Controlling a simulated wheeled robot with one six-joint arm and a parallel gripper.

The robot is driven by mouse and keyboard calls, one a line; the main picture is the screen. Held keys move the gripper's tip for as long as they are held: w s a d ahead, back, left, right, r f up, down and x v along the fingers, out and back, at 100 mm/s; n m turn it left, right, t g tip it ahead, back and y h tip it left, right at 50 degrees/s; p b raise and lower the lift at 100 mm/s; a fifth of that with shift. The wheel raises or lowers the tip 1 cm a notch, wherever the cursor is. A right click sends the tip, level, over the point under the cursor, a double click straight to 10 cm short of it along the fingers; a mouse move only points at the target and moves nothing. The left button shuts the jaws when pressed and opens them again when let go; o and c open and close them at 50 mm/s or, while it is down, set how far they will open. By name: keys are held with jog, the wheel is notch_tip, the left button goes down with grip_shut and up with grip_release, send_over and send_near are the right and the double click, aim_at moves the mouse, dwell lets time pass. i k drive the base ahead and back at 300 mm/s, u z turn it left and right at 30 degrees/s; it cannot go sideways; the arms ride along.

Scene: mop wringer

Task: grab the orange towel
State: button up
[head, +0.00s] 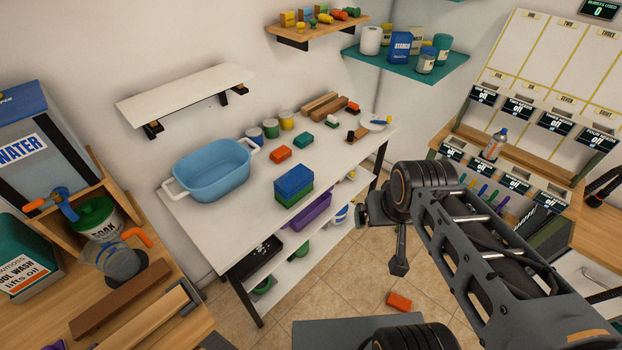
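No cloth is plainly recognisable as an orange towel. Small orange block-like pieces show in the head view: one orange piece (280,154) lies on the white table to the right of the blue tub, and another orange piece (398,302) lies on the tiled floor. A smaller orange-red piece (353,107) sits near the table's back right. My gripper (398,266) hangs down at the end of my arm, right of the table and above the floor. It is apart from these pieces. Its fingers are too small and edge-on to tell open from shut.
The white table (220,222) holds a blue tub (207,172), stacked blue and green blocks (293,185) and several jars. A wooden bench (170,325) with a soap container (98,218) stands left. A panel rack (530,100) stands right. Tiled floor is open between.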

aim_at(398, 302)
jog(key=z, duration=0.1)
jog(key=k, duration=0.65)
jog(key=u, duration=0.65)
jog(key=i, duration=0.9)
jog(key=u, duration=0.15)
jog(key=k, duration=0.3)
jog(key=u, duration=0.6)
jog(key=i, duration=0.25)
jog(key=z, duration=2.9)
